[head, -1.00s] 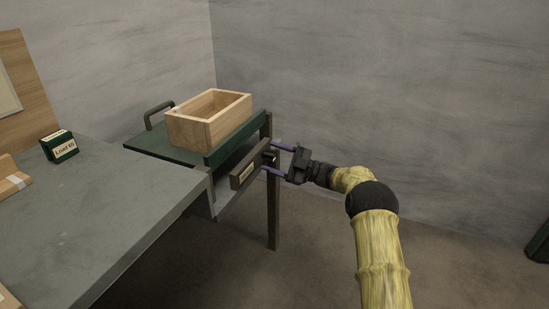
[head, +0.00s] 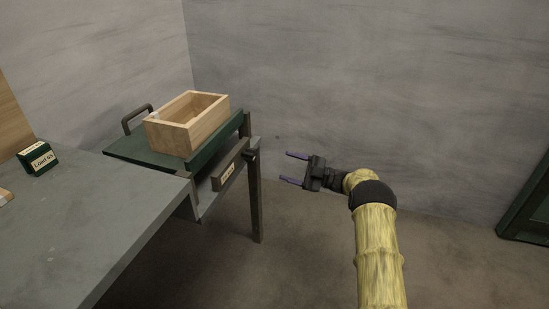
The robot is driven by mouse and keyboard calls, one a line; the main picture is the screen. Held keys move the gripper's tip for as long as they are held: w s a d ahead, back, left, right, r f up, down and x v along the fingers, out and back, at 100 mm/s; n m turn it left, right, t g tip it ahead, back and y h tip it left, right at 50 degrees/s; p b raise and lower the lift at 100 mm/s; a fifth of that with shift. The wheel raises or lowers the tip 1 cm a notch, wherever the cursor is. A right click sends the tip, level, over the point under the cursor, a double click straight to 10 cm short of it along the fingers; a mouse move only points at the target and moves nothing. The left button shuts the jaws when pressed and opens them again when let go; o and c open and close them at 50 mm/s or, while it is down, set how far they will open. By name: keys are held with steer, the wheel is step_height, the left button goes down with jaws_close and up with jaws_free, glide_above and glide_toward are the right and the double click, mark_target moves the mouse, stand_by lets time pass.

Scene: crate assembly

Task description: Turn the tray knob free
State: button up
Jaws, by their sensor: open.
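The tray (head: 225,147) is a dark green board at the end of the grey table, with a grey handle at its far left. An open wooden crate (head: 180,139) stands upright on it. Below the tray's front edge is a panel with a small label plate (head: 228,170). A small dark knob (head: 252,154) shows at the right end of that panel, near the table leg. My gripper (head: 287,168) is open and empty, its two purple fingers pointing left toward the knob. It is apart from the knob, with a clear gap between them.
The grey table (head: 95,205) fills the lower left. A small green box (head: 38,158) labelled "Load 65" sits on it. A dark green thing (head: 530,208) stands at the far right by the wall. The floor right of the tray is clear.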

steer(key=p+v, duration=0.1)
steer(key=v, duration=0.4)
steer(key=shift+r, duration=0.1)
